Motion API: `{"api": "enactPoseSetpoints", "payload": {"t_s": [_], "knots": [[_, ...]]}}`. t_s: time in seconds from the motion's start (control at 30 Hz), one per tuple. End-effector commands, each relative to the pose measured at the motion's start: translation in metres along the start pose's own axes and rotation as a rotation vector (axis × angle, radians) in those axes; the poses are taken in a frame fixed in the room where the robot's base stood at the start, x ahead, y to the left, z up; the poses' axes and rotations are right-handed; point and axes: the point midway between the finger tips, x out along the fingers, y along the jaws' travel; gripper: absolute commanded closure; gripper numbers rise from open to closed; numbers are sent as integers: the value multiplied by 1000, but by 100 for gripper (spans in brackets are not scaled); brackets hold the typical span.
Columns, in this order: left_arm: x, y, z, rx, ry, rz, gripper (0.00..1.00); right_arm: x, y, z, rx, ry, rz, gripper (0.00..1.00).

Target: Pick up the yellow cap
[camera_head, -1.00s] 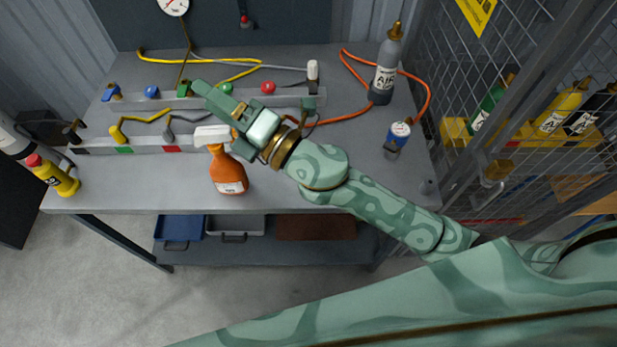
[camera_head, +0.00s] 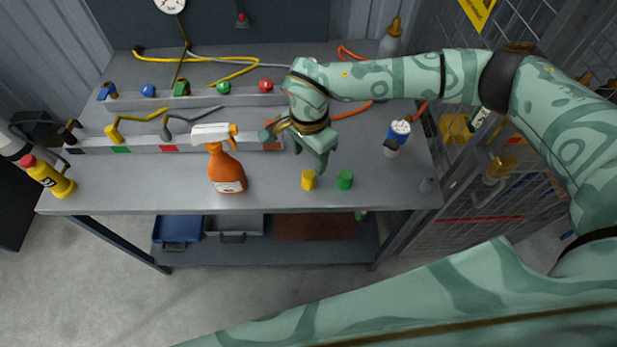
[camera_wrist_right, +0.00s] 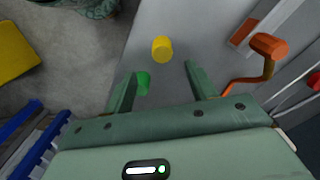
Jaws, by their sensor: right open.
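The yellow cap (camera_head: 308,179) stands on the grey workbench near its front edge, just left of a green cap (camera_head: 345,180). My right gripper (camera_head: 322,160) reaches down from above, behind the caps in the head view. In the right wrist view its two fingers (camera_wrist_right: 160,78) are apart with nothing held. There the yellow cap (camera_wrist_right: 161,49) lies beyond the fingertips, roughly in line with the gap, apart from both fingers. The green cap (camera_wrist_right: 142,83) shows beside the left finger, which partly covers it. My left gripper is out of view.
An orange spray bottle (camera_head: 227,172) stands left of the yellow cap. A rail with levers (camera_head: 190,143) runs behind it; an orange lever (camera_wrist_right: 268,46) shows in the wrist view. The bench front around the caps is clear.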

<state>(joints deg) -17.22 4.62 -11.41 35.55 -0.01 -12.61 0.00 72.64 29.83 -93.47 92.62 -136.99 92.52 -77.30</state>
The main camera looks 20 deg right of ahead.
Motion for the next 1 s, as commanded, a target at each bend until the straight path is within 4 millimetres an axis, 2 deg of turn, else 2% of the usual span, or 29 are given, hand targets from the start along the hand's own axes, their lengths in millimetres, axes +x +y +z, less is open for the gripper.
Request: {"api": "enactPoseSetpoints", "payload": {"t_s": [0.03, 0.1, 0.37, 0.6, 0.7, 0.9, 0.93, 1.0], "knots": [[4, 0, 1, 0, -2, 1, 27, 15, 1, 1, 1, -3, 4, 44], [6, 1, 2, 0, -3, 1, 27, 28, 0, 1, 0, -2, 2, 44], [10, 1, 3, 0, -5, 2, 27, 51, -1, 1, 0, -4, 0, 44], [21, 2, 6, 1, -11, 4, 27, 90, -3, -1, 0, -4, 1, 44], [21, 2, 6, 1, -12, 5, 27, 95, -3, -1, 1, -4, 0, 44], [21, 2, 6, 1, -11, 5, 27, 95, -3, -2, 0, -3, -2, 44], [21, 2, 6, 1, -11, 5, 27, 95, -3, -2, 0, -3, -2, 49], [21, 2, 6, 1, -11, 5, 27, 95, -3, -2, 0, -3, -2, 69]]}}
